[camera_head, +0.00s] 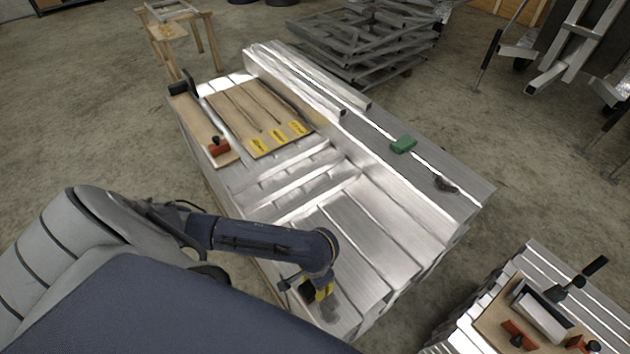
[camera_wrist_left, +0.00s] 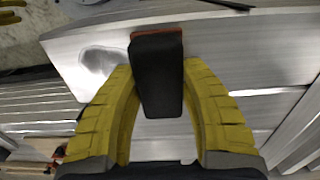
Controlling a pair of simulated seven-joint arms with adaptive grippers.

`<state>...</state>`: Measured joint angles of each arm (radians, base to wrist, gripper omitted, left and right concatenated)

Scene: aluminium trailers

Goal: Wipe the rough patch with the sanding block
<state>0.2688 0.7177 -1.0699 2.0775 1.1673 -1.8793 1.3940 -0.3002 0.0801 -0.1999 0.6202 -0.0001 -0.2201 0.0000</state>
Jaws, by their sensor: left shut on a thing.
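My left gripper (camera_head: 318,292) is low over the near end of the aluminium stack in the head view. In the left wrist view its yellow fingers (camera_wrist_left: 160,115) are shut on the sanding block (camera_wrist_left: 157,75), a black block with an orange-brown edge at its far end. The rough patch (camera_wrist_left: 100,60) is a dull, pale-edged oval on the metal, left of the block in the left wrist view. The block is beside the patch; I cannot tell whether it touches the metal. My right gripper is in neither view.
A green block (camera_head: 403,144) and a small dark item (camera_head: 445,185) lie on the raised beam (camera_head: 365,130). A board with yellow labels (camera_head: 262,118) lies at the far left of the stack. A second stack with clamps (camera_head: 520,335) stands at the lower right.

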